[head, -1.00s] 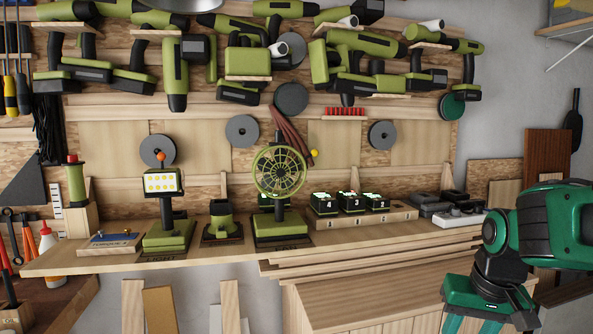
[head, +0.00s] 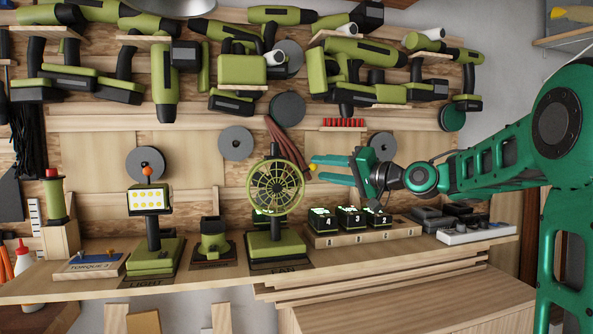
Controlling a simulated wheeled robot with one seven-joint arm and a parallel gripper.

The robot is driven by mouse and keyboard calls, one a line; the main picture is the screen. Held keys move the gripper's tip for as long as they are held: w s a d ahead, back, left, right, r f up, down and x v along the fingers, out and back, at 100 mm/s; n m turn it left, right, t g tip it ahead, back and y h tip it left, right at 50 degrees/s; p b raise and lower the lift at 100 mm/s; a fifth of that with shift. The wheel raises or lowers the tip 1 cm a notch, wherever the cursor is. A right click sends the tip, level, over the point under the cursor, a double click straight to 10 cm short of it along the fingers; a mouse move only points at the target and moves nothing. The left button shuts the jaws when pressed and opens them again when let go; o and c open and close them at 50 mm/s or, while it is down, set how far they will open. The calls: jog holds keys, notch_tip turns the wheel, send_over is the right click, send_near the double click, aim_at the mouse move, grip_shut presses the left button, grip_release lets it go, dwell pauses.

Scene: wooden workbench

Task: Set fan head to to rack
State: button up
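The fan head (head: 262,187) is a round olive-green cage in the head view. It sits upright on a dark post above a green base (head: 275,246) on the bench, at a place marked FAN. My gripper (head: 316,168) is just right of the fan head's upper right edge, fingers pointing left. Its two green fingers look apart, with nothing clearly held between them. A small yellow knob (head: 312,167) shows at the fingertips; whether they touch it cannot be told. Which part is the rack is unclear; wall shelves (head: 344,128) hold green tools above.
A lamp (head: 149,198) and a small green holder (head: 213,238) stand left of the fan. Numbered batteries (head: 348,217) stand on a wooden block below my gripper. A white power strip (head: 475,233) lies at right.

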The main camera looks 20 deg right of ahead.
jog(key=x, duration=0.8)
jog(key=shift+w, duration=0.35)
